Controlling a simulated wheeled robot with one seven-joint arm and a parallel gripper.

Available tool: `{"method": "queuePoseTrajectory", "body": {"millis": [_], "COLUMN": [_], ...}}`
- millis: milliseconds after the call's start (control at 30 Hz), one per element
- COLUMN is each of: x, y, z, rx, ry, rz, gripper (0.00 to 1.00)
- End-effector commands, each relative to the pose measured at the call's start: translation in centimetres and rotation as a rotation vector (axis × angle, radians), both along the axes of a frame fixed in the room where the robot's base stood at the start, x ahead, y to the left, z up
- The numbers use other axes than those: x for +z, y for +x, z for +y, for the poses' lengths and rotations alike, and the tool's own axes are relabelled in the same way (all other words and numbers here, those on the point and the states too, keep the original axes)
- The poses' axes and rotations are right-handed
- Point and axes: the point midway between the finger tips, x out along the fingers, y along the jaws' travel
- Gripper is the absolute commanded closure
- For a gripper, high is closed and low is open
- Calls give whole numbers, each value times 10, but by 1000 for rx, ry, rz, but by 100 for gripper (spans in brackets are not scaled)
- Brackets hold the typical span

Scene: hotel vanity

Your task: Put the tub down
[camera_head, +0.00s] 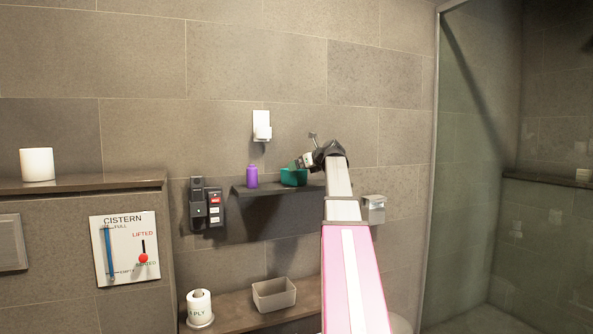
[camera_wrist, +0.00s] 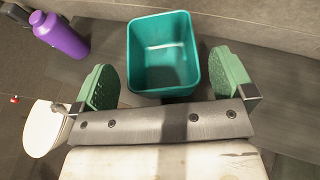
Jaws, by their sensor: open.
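The teal tub (camera_head: 291,178) sits on the small dark wall shelf, right of a purple bottle. In the wrist view the tub (camera_wrist: 162,82) is empty inside, and its opening faces the camera. My gripper (camera_head: 303,161) is at the tub in the head view, reaching in from the right. In the wrist view my gripper (camera_wrist: 166,85) is open, with one green pad on each side of the tub's near end. A gap shows between each pad and the tub. The tub's underside is hidden.
The purple bottle (camera_wrist: 62,35) stands close left of the tub. The dark shelf (camera_head: 262,189) is narrow. Below, a beige bin (camera_head: 274,294) and a paper roll (camera_head: 199,307) stand on a ledge. A glass panel (camera_head: 470,170) is at the right.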

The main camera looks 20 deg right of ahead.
Motion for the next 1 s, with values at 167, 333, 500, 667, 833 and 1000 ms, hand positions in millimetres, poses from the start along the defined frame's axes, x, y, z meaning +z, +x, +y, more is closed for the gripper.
{"method": "queuePoseTrajectory", "body": {"millis": [167,333,500,667,833,1000], "x": [14,24,30,31,31,31], "y": [-34,-55,-66,-68,-68,-68], "z": [-14,-24,-30,-31,-31,-31], "rx": [-1,-1,0,0,0,0], "ry": [-2,0,0,0,0,0], "rz": [-1,0,0,0,1,1], "gripper": [0,0,0,0,0,0]}}
